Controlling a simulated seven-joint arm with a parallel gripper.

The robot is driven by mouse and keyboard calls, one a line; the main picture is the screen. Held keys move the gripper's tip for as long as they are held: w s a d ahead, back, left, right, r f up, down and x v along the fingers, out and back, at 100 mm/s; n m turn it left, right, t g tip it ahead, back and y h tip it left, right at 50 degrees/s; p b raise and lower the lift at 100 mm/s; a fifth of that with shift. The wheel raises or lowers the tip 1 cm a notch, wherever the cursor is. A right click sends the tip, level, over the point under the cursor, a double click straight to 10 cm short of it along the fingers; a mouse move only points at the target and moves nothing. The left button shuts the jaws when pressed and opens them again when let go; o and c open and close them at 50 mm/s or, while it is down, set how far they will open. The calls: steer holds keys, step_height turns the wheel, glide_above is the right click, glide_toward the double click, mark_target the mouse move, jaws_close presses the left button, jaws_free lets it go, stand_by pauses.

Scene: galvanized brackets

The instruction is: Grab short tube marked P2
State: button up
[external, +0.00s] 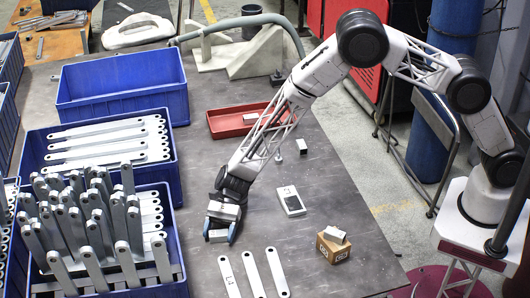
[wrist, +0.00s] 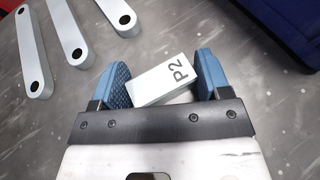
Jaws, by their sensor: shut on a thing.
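The short tube marked P2 (wrist: 163,80) is a pale, light grey block with a dark P2 on its face. In the wrist view it lies at a slant between the two blue fingers of my gripper (wrist: 166,82). My gripper is shut on it. In the external view my gripper (external: 220,236) is low over the dark table, just right of the front blue crate. The tube (external: 218,237) shows only in part there between the fingers. Whether it still touches the table I cannot tell.
Several flat brackets (external: 278,272) lie on the table in front of my gripper. A blue crate (external: 183,270) full of upright brackets stands left. A white box (external: 291,202), a cardboard box (external: 333,247) with a small piece on top and a red tray (external: 222,122) stand right and behind.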

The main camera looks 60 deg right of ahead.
mark_target(221, 232)
steer(key=shift+r, duration=0.2)
steer(key=shift+r, duration=0.9)
steer(key=shift+s+d+r, duration=0.2)
steer(key=shift+s+r, duration=0.05)
steer(key=shift+r, duration=0.5)
steer(key=s+d, duration=0.3)
steer(key=s, duration=0.1)
steer(key=s+d+r, duration=0.1)
steer(key=s+d, duration=0.2)
steer(key=s, duration=0.1)
steer(key=s+d, duration=0.3)
steer(key=s, duration=0.1)
steer(key=shift+s+d+r, duration=0.1)
steer(key=shift+s+r, duration=0.05)
steer(key=shift+r, duration=0.05)
steer(key=shift+d, duration=0.15)
